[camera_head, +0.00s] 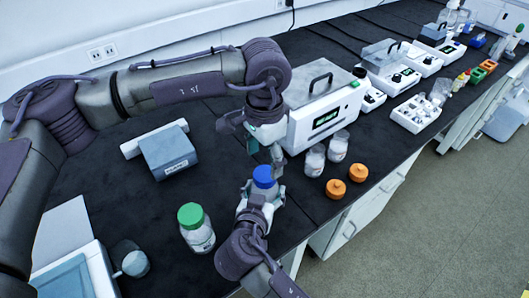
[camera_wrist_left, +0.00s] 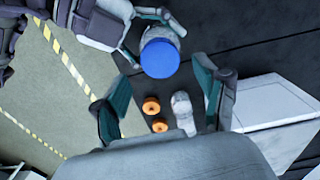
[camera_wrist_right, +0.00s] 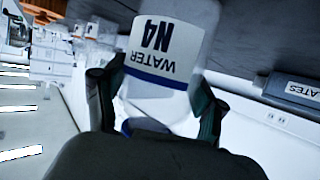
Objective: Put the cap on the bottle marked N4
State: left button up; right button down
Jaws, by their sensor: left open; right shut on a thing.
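The bottle marked WATER N4 (camera_wrist_right: 165,45) fills the middle of the right wrist view, its label upside down there. My right gripper (camera_head: 262,198) is shut on this bottle near the table's front edge. A blue cap (camera_head: 264,176) sits on top of the bottle; it also shows in the left wrist view (camera_wrist_left: 160,58). Whether it is fully seated I cannot tell. My left gripper (camera_head: 262,143) is open and empty, pointing down just above and behind the cap. In the left wrist view its fingers are apart, with the cap beyond them and not between them.
A bottle with a green cap (camera_head: 196,230) stands to the left. Two clear bottles (camera_head: 314,160) and two orange caps (camera_head: 336,188) are to the right. A device with a green display (camera_head: 325,118) stands behind, close to my left gripper. A grey-blue box (camera_head: 168,155) is at the left.

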pick_arm(q)
jog(key=n, duration=0.3)
jog(key=shift+r+n, duration=0.1)
jog(key=shift+n, duration=0.2)
jog(key=n, duration=0.5)
jog(key=shift+r, duration=0.15)
jog(key=n, duration=0.7)
jog(key=shift+r+n, duration=0.15)
jog(key=shift+n, duration=0.15)
jog(key=n, duration=0.7)
jog(key=shift+r+n, duration=0.2)
jog(key=shift+n, duration=0.1)
jog(key=n, duration=0.7)
jog(key=shift+r, duration=0.15)
jog(key=n, duration=0.8)
jog(key=shift+r, duration=0.2)
jog(key=n, duration=0.5)
jog(key=shift+r, duration=0.1)
jog(key=n, duration=0.7)
jog(key=shift+r+n, duration=0.2)
jog(key=shift+n, duration=0.1)
jog(key=n, duration=0.7)
jog(key=shift+r, duration=0.15)
